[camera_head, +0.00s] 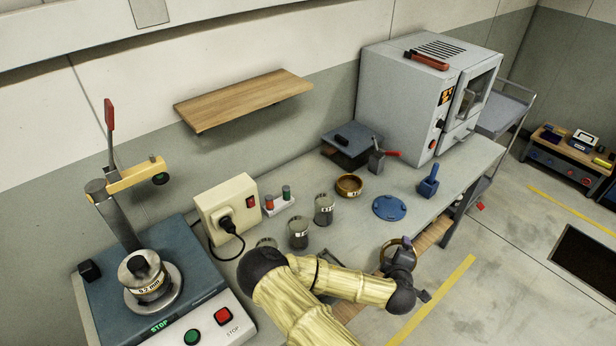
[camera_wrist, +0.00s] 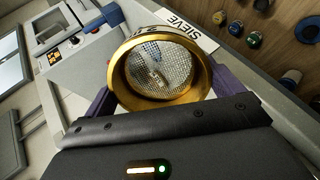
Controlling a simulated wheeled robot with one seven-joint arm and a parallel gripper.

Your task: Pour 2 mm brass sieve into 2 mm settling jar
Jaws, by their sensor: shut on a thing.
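A brass sieve (camera_wrist: 117,80) sits between the purple fingers of my gripper (camera_wrist: 160,92), which is shut on it. In the wrist view its open mouth faces the camera and its wire mesh shows; I cannot tell whether grains lie in it. In the head view the held sieve (camera_head: 384,256) is partly hidden by my gripper (camera_head: 396,252), near the bench's front edge. Glass jars stand to its left on the bench: one labelled jar (camera_head: 324,210), another (camera_head: 298,233), and a third (camera_head: 265,242) partly hidden by my arm. Their sizes are too small to read.
Another brass-coloured ring-shaped vessel (camera_head: 349,186) stands behind the jars. A blue disc (camera_head: 389,208), a blue scoop-like tool (camera_head: 428,182) and a grey oven (camera_head: 425,100) are to the right. A sieve shaker (camera_head: 150,285) and a cream power box (camera_head: 228,210) stand left. A wooden shelf (camera_head: 243,100) hangs above.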

